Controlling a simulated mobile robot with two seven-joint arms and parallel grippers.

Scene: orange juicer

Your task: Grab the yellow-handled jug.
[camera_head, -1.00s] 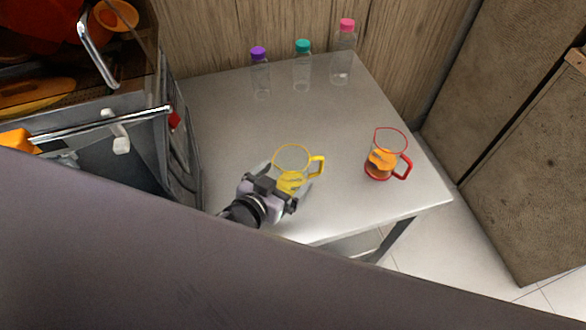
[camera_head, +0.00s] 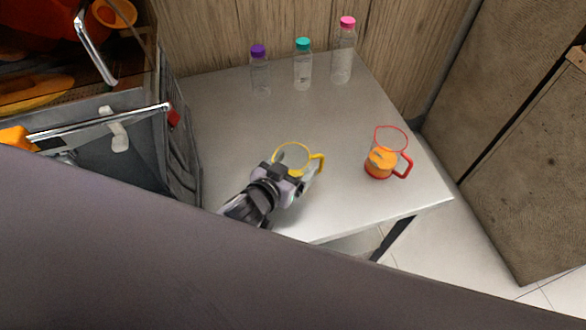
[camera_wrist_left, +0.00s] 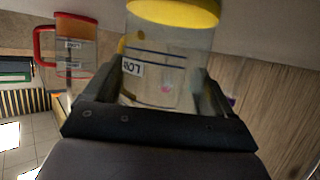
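The yellow-handled jug (camera_head: 294,157) is clear, with a yellow rim and handle, and stands on the grey table. My left gripper (camera_head: 293,170) is at its near side and hides its lower part. In the left wrist view the jug (camera_wrist_left: 170,60) fills the space between the two spread fingers (camera_wrist_left: 163,95), with a yellow band at the top of the view and a small white label. The fingers are open on either side of it; firm contact does not show. My right gripper is not in view.
A red-handled jug (camera_head: 382,163) with orange contents stands to the right, apart from the gripper. Several capped bottles (camera_head: 303,70) stand at the back by the wooden wall. A juicer machine (camera_head: 120,130) is at the left. The table's front right is clear.

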